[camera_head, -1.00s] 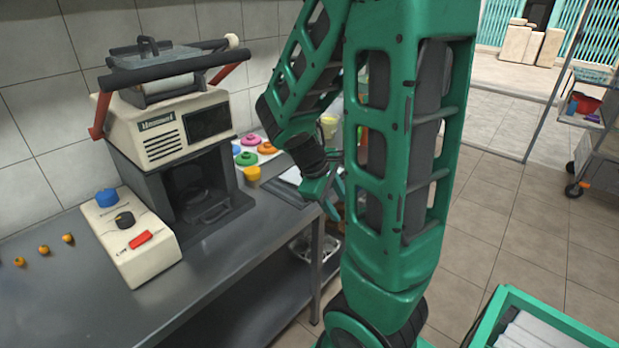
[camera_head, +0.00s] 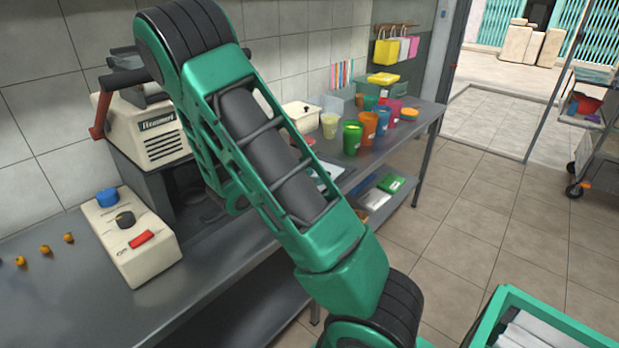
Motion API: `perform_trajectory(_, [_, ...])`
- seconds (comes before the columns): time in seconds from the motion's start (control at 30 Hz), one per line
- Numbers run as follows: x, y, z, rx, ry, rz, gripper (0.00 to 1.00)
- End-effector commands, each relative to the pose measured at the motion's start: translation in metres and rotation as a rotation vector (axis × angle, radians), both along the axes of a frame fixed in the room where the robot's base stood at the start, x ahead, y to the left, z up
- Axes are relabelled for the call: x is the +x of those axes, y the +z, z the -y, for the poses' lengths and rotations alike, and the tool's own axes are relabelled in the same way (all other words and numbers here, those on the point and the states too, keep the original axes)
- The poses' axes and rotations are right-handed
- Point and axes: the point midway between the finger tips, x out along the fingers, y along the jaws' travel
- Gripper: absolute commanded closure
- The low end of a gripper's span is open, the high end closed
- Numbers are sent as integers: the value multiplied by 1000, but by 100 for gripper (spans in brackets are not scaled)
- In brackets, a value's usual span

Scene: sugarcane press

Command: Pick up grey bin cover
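No piece that I can surely name as the grey bin cover shows now. The cream press (camera_head: 152,143) stands on the metal table against the wall. Its top, where a grey lid-like part with a handle showed earlier, is mostly behind my green arm; only a small grey piece (camera_head: 146,95) and part of a dark bar show there. I cannot tell whether that part is the cover. My gripper is not visible; my raised arm crosses the middle of the view and hides the press's right side.
A cream control box (camera_head: 140,258) with knobs and several small orange pieces sit on the metal table (camera_head: 75,310). A green-rimmed bin (camera_head: 500,300) is at lower right.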

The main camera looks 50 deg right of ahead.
Motion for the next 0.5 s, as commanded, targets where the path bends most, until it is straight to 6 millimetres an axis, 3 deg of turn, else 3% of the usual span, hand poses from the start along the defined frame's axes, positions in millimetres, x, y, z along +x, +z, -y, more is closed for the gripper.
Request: perform_trajectory(0.5, [14,-22,48,0,-5,2,60])
